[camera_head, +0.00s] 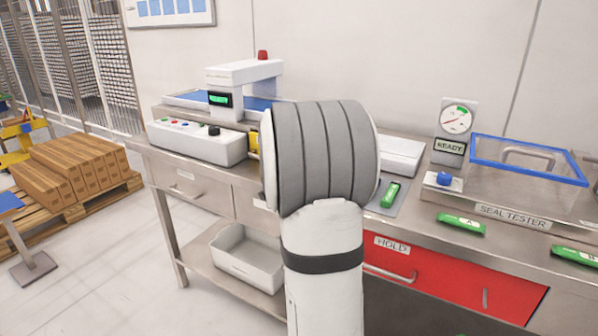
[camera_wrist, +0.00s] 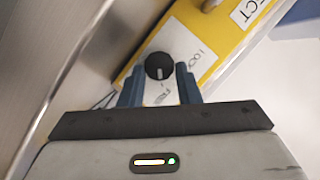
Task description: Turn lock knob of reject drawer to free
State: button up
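In the wrist view the lock knob (camera_wrist: 159,66) is round and black with a white pointer mark. It sits on a yellow front (camera_wrist: 213,24) carrying a white label ending in "CT". A white plate by the knob reads "LOCK" to its right and seemingly "FREE" below, partly covered. The white mark points down in the picture, towards the lower word. My gripper (camera_wrist: 160,72) is open, with one blue-grey finger on each side of the knob. Contact with the knob cannot be told. In the head view my arm hides the knob and gripper; a yellow sliver (camera_head: 253,144) shows beside it.
A steel bench (camera_head: 432,222) runs along the wall. It carries a control box (camera_head: 197,142), green packs (camera_head: 461,223) and a seal tester (camera_head: 515,190). A red drawer marked HOLD (camera_head: 450,285) is below. A grey bin (camera_head: 247,258) stands on the lower shelf.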

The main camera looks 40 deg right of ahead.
jog(key=shift+o, duration=0.8)
jog(key=shift+s+d, duration=0.1)
jog(key=shift+d, duration=0.15)
jog(key=shift+o, duration=1.3)
jog(key=shift+a+f, duration=0.1)
jog(key=shift+a, duration=0.1)
jog(key=shift+a, duration=0.1)
jog(key=p+v, duration=0.1)
jog(key=v, duration=0.6)
jog(key=shift+s+a, duration=0.2)
jog(key=shift+a, duration=0.1)
